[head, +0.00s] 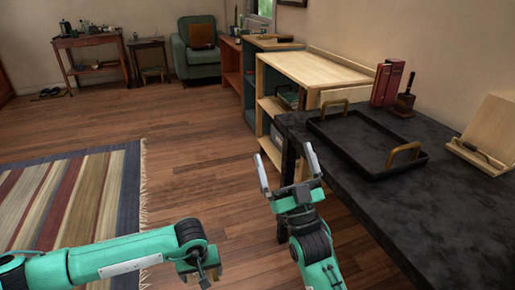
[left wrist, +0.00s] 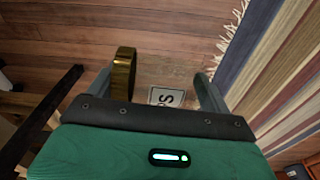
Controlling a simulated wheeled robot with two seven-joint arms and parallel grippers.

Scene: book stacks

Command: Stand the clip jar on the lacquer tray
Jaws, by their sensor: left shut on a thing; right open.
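The lacquer tray (head: 345,160), black with two brass handles, lies on the dark table in the head view; its floor looks empty. The clip jar shows in the left wrist view as a brass band (left wrist: 123,74) and a pale label (left wrist: 166,97) with dark letters; its body seems clear. My left gripper (left wrist: 160,90) is shut on it, the band near the left finger. In the head view my left gripper (head: 205,272) hangs low over the floor, left of the table; the jar is mostly hidden there. My right gripper (head: 287,166) is open and empty, beside the table's left edge.
The dark table (head: 430,215) has bare room in front of the tray. Red books (head: 387,83) and a dark stamp-like object (head: 404,100) stand behind it. A wooden stand (head: 485,135) is at its right. A pale shelf unit (head: 310,70) adjoins the table's far end.

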